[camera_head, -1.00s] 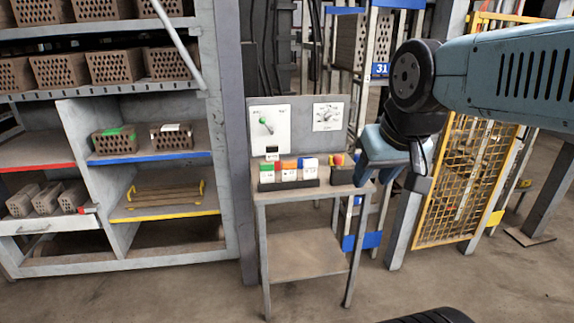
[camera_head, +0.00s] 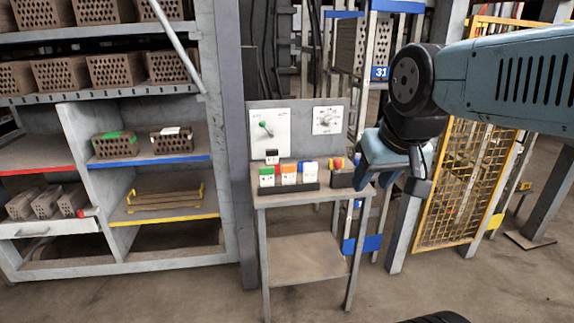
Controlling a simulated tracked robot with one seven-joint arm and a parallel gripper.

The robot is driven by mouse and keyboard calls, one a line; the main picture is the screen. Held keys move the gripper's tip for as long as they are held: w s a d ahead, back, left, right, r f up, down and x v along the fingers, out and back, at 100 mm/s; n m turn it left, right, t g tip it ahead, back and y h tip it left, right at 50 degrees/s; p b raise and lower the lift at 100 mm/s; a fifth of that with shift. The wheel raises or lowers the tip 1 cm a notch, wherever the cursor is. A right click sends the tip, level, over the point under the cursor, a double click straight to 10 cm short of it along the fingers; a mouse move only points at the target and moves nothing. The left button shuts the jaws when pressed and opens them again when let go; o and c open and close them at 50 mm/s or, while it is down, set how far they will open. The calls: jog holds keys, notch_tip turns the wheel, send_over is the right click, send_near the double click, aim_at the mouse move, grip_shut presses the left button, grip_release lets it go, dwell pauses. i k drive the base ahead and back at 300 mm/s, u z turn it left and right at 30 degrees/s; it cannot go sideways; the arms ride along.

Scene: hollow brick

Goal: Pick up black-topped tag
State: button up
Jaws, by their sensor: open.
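The black-topped tag (camera_head: 271,157) is a small white piece with a black top. It stands upright behind the tag rack, at the foot of the grey panel on the small table (camera_head: 262,193); I cannot tell what holds it. In front of it are a green-topped tag (camera_head: 266,177), an orange-topped tag (camera_head: 288,174) and a blue-topped tag (camera_head: 309,172) in a dark rack. My gripper (camera_head: 376,181) is open, to the right of the tags by the table's right edge. Its fingertips are small and partly unclear.
A second dark holder (camera_head: 341,181) with a red and yellow item (camera_head: 338,163) stands between the tags and my gripper. The panel carries a green-knobbed switch (camera_head: 265,128) and a dial (camera_head: 327,119). A brick shelf (camera_head: 150,158) is left; a yellow mesh guard (camera_head: 459,180) is right.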

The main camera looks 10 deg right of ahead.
aim_at(271, 155)
jog(key=u, duration=0.55)
jog(key=i, duration=1.4)
jog(key=z, duration=0.55)
